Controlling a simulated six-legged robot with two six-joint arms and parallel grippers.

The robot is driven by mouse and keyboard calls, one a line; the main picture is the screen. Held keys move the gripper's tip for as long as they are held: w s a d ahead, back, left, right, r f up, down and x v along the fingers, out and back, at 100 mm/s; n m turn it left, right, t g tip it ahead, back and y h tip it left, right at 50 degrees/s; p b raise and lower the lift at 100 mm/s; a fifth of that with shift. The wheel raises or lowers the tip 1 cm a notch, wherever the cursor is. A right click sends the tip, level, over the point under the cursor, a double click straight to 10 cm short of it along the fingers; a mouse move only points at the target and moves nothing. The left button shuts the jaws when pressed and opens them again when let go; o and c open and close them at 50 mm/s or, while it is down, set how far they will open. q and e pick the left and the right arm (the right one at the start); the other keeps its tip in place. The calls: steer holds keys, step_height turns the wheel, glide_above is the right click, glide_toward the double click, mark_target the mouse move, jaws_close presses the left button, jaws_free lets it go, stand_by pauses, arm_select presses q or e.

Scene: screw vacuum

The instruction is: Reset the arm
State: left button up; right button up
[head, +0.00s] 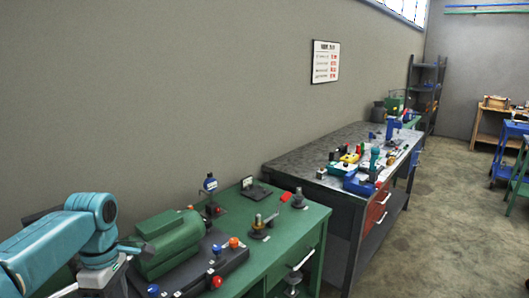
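My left arm (62,235), teal with grey joints, comes in from the lower left. Its elbow is bent and its grey forward part points down and leaves the bottom of the head view. Neither gripper's fingers show, so I cannot see what either one holds. My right arm is out of view.
A green workbench (312,212) stands just right of the arm, with a green motor-like machine (170,240), colored knobs and small fixtures on it. A grey bench (300,160) holding several tools stands behind it. A wall sign (326,61) hangs above. The concrete floor (440,235) at right is clear.

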arm_select(q)
steer(key=s+d+f+m+g+h, duration=0.1)
steer(key=s+d+f+m, duration=0.2)
steer(key=f, duration=0.6)
steer(key=s+d+f+g+h, duration=0.15)
steer(key=s+d+f, duration=0.25)
steer(key=f, duration=0.5)
steer(key=s+d+f+m+g, duration=0.2)
steer(key=s+d+f, duration=0.15)
steer(key=f, duration=0.55)
steer(key=s+d+f+m+t+h, duration=0.1)
steer(key=s+d+f+m+t, duration=0.5)
steer(key=m, duration=0.5)
steer(key=s+d+f, duration=0.2)
steer(key=s+f, duration=0.1)
steer(key=shift+s+f, duration=0.15)
steer(key=shift+f, duration=0.15)
steer(key=shift+h, duration=0.25)
steer(key=shift+s+a+t, duration=0.1)
steer(key=shift+t, duration=0.15)
